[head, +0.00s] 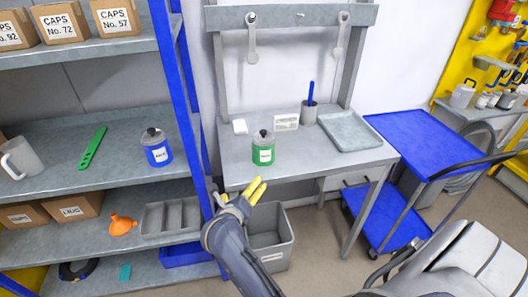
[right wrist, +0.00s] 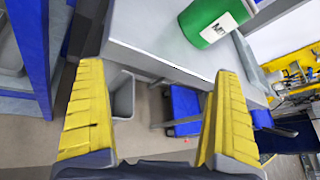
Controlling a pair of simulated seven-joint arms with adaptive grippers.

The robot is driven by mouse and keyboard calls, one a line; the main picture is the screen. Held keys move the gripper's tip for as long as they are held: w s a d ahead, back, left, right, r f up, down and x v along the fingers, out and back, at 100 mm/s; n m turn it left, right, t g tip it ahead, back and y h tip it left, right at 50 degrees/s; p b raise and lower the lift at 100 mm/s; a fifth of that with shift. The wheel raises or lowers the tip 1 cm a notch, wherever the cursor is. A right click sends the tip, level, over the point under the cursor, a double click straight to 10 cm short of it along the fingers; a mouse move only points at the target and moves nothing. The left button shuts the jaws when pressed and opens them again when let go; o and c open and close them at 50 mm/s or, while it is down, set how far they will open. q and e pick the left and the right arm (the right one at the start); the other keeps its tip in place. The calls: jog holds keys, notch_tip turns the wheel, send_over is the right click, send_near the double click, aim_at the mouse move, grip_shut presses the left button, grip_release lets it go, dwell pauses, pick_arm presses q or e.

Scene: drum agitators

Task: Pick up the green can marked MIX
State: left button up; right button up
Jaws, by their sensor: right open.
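The green can (head: 263,149) with a white label and a dark lid stands upright on the grey workbench (head: 232,168), near its front left. In the right wrist view the can (right wrist: 203,22) is tilted at the top, with a label that starts with "MI"; its upper part is cut off by the frame. My right gripper (head: 256,190) is in front of the bench edge, below and just left of the can, apart from it. Its yellow fingers (right wrist: 160,112) are wide apart with nothing between them. My left gripper does not show.
A blue can (head: 157,150) stands on the shelf at left, beside a blue upright (head: 182,110). A grey bin (head: 274,245) is under the bench. A blue cart (head: 421,142) stands right.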

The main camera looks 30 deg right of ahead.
aim_at(263, 150)
jog(key=s+d+r+m, duration=0.1)
jog(key=d+r+m, duration=0.5)
jog(key=r, duration=0.4)
jog(key=shift+m+y, duration=0.3)
jog(key=shift+y, duration=0.1)
jog(key=x, duration=1.6)
jog(key=shift+a+f, duration=0.2)
jog(key=shift+f, duration=0.15)
jog(key=c, duration=1.5)
jog(key=shift+c, duration=0.7)
jog(key=shift+r, duration=0.15)
